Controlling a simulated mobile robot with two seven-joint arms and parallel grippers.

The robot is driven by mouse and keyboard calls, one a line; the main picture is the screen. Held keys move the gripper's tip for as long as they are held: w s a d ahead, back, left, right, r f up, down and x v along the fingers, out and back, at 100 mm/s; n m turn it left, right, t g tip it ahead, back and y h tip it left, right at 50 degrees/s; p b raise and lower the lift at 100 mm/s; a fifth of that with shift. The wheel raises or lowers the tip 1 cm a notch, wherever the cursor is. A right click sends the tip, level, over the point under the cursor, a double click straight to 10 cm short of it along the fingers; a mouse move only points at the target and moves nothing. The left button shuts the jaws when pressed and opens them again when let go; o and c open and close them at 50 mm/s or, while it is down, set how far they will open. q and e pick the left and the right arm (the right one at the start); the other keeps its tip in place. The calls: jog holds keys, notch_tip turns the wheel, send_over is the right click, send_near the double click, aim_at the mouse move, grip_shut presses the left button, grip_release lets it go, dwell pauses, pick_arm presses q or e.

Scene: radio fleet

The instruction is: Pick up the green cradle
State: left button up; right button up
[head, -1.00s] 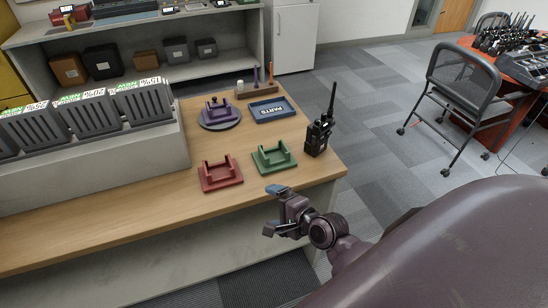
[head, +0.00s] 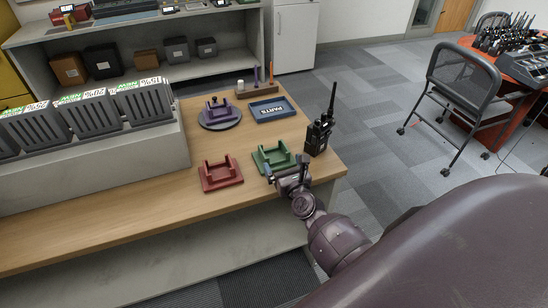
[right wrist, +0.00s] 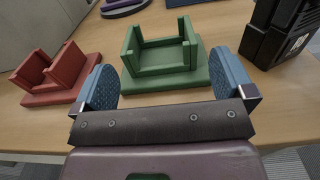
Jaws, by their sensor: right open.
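The green cradle (head: 272,157) sits upright on the wooden table, between the red cradle and the black radio. In the right wrist view the green cradle (right wrist: 158,62) is straight ahead, centred between my two fingers. My right gripper (head: 287,173) is at the near edge of the cradle, partly covering its front right corner. In the right wrist view the right gripper (right wrist: 170,85) is open, one finger on each side of the cradle's front, with nothing held. My left gripper is not in view.
A red cradle (head: 221,174) stands left and a black radio (head: 318,135) right, both close by. Behind are a purple cradle on a round base (head: 219,115) and a blue PARTS tray (head: 272,110). Grey bins (head: 95,116) stand at the left. The table's front left is clear.

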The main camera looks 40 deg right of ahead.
aim_at(275, 159)
jog(key=shift+x, duration=3.3)
jog(key=shift+a+r, duration=0.15)
jog(key=shift+r, duration=0.05)
jog(key=shift+c, duration=0.5)
jog(key=c, duration=1.4)
jog(key=shift+w+r, duration=0.1)
jog(key=shift+r, duration=0.1)
jog(key=shift+c, duration=0.2)
